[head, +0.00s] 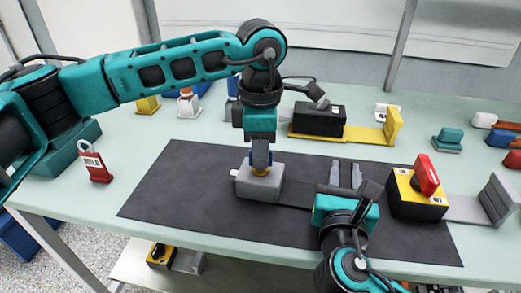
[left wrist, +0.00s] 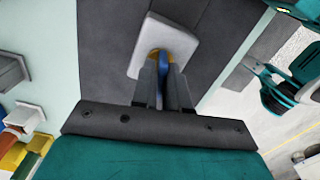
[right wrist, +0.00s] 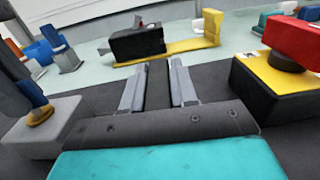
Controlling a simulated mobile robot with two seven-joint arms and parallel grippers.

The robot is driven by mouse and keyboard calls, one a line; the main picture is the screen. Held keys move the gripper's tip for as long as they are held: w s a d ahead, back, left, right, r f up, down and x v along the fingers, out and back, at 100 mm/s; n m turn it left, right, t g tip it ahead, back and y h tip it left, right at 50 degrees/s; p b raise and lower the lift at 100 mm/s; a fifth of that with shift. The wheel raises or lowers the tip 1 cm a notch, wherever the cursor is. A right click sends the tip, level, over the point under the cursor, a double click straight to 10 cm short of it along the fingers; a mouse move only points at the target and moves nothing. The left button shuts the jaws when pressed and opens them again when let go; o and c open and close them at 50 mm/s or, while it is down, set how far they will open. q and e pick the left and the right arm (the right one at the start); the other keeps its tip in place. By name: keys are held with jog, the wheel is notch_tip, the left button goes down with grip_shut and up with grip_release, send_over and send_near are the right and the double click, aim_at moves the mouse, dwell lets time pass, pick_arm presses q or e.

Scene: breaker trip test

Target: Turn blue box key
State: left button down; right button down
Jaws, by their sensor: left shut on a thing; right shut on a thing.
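The box with the blue key is a light grey block (head: 260,184) with a yellow collar, on the dark mat. My left gripper (head: 261,160) points down above it, shut on the blue key (left wrist: 164,66), which stands in the yellow collar. The fingers hide most of the key. A dark grey strip (head: 295,194) runs right from the block towards my right gripper (head: 346,176). In the right wrist view that gripper's fingers stand either side of a dark upright piece (right wrist: 157,92), apparently the end of this strip, and are shut on it.
A yellow and black box with a red knob (head: 427,175) stands close right of my right gripper. A black box on a yellow base (head: 318,119) stands behind. A red padlock-like tag (head: 95,165) stands at left. The mat's left part (head: 180,190) is clear.

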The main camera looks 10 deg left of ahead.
pick_arm(q)
jog(key=shift+m, duration=1.2)
jog(key=c, duration=1.2)
grip_release()
jog(key=shift+r, duration=0.1)
notch_tip(320, 180, up, 12)
jog(key=shift+f, duration=0.1)
pick_arm(e)
jog(key=c, duration=0.8)
grip_release()
jog(key=shift+s, duration=0.1)
